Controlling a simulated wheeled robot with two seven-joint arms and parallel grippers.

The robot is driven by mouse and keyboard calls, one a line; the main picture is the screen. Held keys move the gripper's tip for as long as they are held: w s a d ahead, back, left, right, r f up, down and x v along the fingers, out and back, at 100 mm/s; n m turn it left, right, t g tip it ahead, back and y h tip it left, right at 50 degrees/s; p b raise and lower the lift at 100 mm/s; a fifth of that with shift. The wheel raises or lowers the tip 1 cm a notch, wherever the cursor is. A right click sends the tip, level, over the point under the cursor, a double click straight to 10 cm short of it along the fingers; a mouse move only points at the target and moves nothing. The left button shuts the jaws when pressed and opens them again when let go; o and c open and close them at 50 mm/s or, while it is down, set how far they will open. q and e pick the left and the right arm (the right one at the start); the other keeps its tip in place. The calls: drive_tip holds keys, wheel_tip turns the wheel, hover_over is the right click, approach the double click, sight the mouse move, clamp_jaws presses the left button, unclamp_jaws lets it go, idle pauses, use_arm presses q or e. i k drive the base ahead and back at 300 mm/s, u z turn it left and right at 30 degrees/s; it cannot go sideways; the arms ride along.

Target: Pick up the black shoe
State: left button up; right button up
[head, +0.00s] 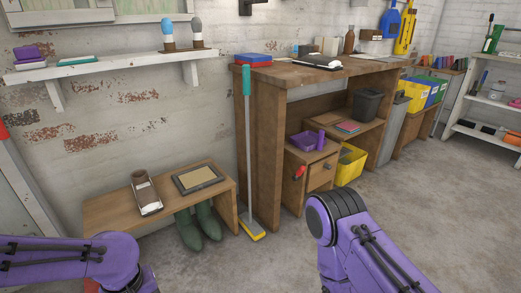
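I cannot make out a clearly black shoe in the head view. A brown and whitish item (146,193) stands on the low wooden bench (112,205); it may be a shoe, but I cannot tell. A pair of dark green boots (198,228) stands on the floor under the bench. My purple left arm reaches in at the lower left and my purple right arm at the lower right. Neither gripper's fingers show.
A framed panel (198,178) lies on the bench. A broom (248,150) leans against the tall wooden workbench (262,150). A wall shelf (105,66) holds small items. A yellow crate (349,165) stands under the workbench. The floor at the right is clear.

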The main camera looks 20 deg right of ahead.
sight(306, 57)
drive_tip(key=z, duration=1.2)
drive_tip(key=i, duration=1.65)
